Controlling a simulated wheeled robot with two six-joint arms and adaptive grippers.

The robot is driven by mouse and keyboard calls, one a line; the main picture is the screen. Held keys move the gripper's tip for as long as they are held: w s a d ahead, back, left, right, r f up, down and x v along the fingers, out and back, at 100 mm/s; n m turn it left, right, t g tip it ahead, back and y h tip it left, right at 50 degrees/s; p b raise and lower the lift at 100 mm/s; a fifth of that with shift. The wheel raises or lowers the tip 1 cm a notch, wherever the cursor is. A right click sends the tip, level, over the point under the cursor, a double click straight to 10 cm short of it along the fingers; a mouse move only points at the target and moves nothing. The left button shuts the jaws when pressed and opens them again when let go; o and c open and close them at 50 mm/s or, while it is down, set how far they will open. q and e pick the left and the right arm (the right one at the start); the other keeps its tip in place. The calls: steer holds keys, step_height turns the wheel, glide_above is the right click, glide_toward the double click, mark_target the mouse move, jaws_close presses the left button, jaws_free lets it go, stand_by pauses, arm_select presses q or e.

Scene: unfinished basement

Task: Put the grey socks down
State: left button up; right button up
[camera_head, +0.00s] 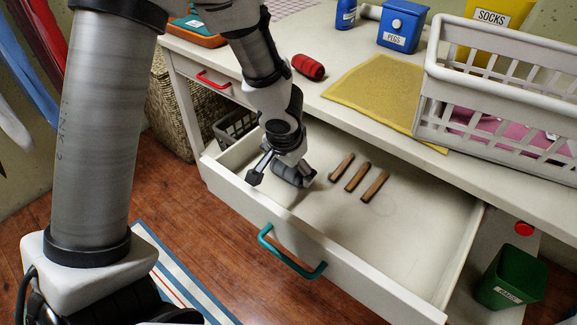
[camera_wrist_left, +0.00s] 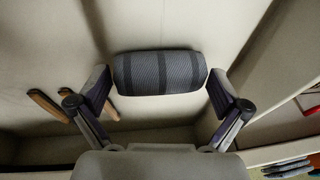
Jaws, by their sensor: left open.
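The grey socks (camera_wrist_left: 160,73), a dark grey striped roll, lie in the open white drawer (camera_head: 420,240), near its left end. They also show in the head view (camera_head: 291,176), partly hidden by my gripper. My left gripper (camera_head: 282,172) is inside the drawer, over the socks. In the left wrist view its two fingers are spread, one by each end of the roll, with the roll between their tips. I cannot tell whether either finger touches it. My right gripper is not in view.
Several brown wooden pegs (camera_head: 357,177) lie in the drawer to the right of the socks. On the tabletop are a red roll (camera_head: 309,67), a yellow cloth (camera_head: 372,88), a blue pegs box (camera_head: 401,27) and a white basket (camera_head: 500,122). The drawer's right part is clear.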

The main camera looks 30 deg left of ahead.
mark_target(286, 180)
arm_select(q)
steer(key=p+v, duration=0.8)
steer(key=v, duration=0.4)
steer(key=shift+r, duration=0.15)
